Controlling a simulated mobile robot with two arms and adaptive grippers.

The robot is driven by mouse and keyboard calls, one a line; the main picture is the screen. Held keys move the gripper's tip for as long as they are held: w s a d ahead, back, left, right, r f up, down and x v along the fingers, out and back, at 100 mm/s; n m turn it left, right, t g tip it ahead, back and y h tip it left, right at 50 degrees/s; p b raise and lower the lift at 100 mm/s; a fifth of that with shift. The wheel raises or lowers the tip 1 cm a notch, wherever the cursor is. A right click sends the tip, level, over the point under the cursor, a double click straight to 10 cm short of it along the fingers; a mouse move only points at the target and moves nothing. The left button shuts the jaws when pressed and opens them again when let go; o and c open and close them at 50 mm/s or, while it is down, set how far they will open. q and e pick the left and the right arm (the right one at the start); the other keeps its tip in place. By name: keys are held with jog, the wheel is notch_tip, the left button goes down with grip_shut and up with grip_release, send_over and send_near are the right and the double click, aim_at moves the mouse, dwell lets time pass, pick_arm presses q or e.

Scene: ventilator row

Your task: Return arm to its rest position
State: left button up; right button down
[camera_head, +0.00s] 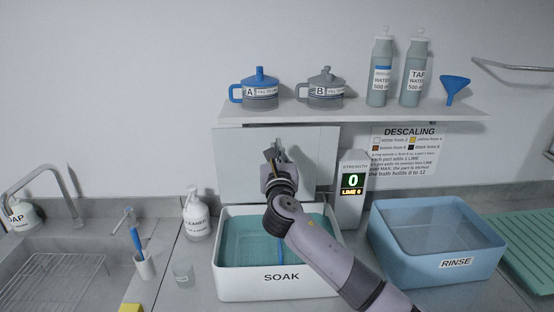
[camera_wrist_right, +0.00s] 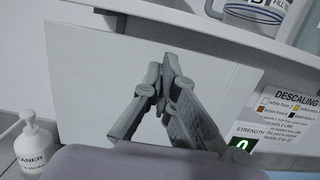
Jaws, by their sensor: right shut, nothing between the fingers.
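My right gripper (camera_head: 273,156) is raised in front of the pale panel (camera_head: 235,165) below the shelf, above the back part of the white SOAK basin (camera_head: 225,283). Its fingers are closed together and hold nothing; they also show in the right wrist view (camera_wrist_right: 165,70). My right arm comes in from the lower right and crosses over the basin, hiding part of the teal liquid in it. My left gripper does not show in either view.
A shelf (camera_head: 355,112) above carries blue jug A (camera_head: 260,92), grey jug B (camera_head: 324,92), two bottles and a blue funnel (camera_head: 454,88). A strength meter (camera_head: 351,205) reads 0. The blue RINSE basin (camera_head: 400,250) stands right, a cleaner bottle (camera_head: 196,220) left.

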jog(key=s+d+f+m+g, duration=0.3)
jog(key=s+f+m, duration=0.4)
jog(key=s+f, duration=0.15)
jog(key=s+d+f+m+g+h, duration=0.1)
jog(key=s+d+f+m+g, duration=0.25)
jog(key=s+f+m, duration=0.55)
jog(key=s+d+f+m+g, duration=0.35)
jog(key=s+f, duration=0.35)
jog(key=f, duration=0.4)
jog(key=s+d+f+m+g, duration=0.2)
jog(key=s+m, duration=0.3)
jog(key=s, duration=0.4)
jog(key=s+d+f+m+g+y, duration=0.1)
jog(key=s+d+f+m+g, duration=0.15)
jog(key=s+m, duration=0.45)
jog(key=s+d+f+m+g, duration=0.2)
jog(key=s+m, duration=0.1)
jog(key=s, duration=0.8)
notch_tip(320, 180, down, 27)
jog(key=g+b, duration=0.1)
jog(key=b, duration=0.2)
jog(key=s+d+f+g+b, duration=0.1)
jog(key=s+d+f+b, duration=0.1)
jog(key=s+f, duration=1.5)
notch_tip(320, 180, down, 4)
jog(key=shift+s+d+f+n, duration=0.1)
jog(key=shift+s+d+n, duration=0.1)
jog(key=shift+d+n, duration=0.3)
jog(key=shift+g, duration=0.25)
